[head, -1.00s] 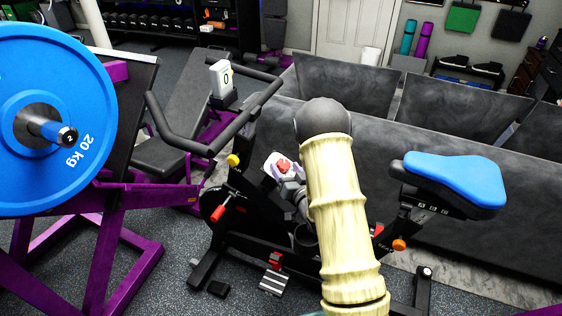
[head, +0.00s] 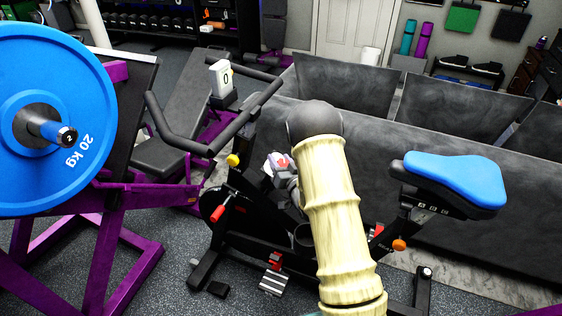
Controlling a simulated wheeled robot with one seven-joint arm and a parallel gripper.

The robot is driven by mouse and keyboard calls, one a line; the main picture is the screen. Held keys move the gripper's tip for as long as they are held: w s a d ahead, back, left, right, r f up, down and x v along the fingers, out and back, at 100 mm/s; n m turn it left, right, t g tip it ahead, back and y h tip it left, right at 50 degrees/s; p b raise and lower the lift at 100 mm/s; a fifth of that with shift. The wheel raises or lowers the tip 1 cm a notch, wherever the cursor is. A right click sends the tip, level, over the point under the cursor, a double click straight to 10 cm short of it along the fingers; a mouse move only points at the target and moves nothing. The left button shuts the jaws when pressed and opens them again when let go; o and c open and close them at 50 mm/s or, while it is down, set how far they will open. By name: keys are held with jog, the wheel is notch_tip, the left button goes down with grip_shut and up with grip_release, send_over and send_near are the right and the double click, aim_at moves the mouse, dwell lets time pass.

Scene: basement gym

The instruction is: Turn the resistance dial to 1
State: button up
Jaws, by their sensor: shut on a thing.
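A red resistance dial (head: 283,162) shows as a small patch on the bike's frame, below the handlebar. My gripper (head: 279,167) is at the dial and shut on it. My wrist and fingers cover most of the dial, so its marking and angle cannot be read. My pale, ribbed arm reaches up to it from the lower right.
A blue 20 kg plate (head: 88,95) on a purple rack (head: 110,215) fills the left side.

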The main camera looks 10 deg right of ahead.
jog(key=shift+n+y+b, duration=0.35)
jog(key=shift+n+y, duration=0.05)
jog(key=shift+y, duration=0.1)
jog(key=shift+f+n+y+b, duration=0.1)
jog(key=shift+n+y+b, duration=0.65)
jog(key=shift+n+y, duration=0.3)
jog(key=shift+s+a+r+n+g+y+b, duration=0.15)
jog(key=shift+n+g+y+b, duration=0.25)
jog(key=shift+n+y, duration=0.45)
jog(key=shift+a+n+g+y+b, duration=0.1)
jog(key=shift+n+g+y+b, duration=0.15)
jog(key=shift+n+g+y, duration=0.5)
jog(key=shift+s+a+r+n+g+y+b, duration=0.15)
jog(key=shift+n+g+y+b, duration=0.15)
jog(key=shift+n+y, duration=0.7)
jog(key=shift+f, duration=0.1)
jog(key=o, duration=1)
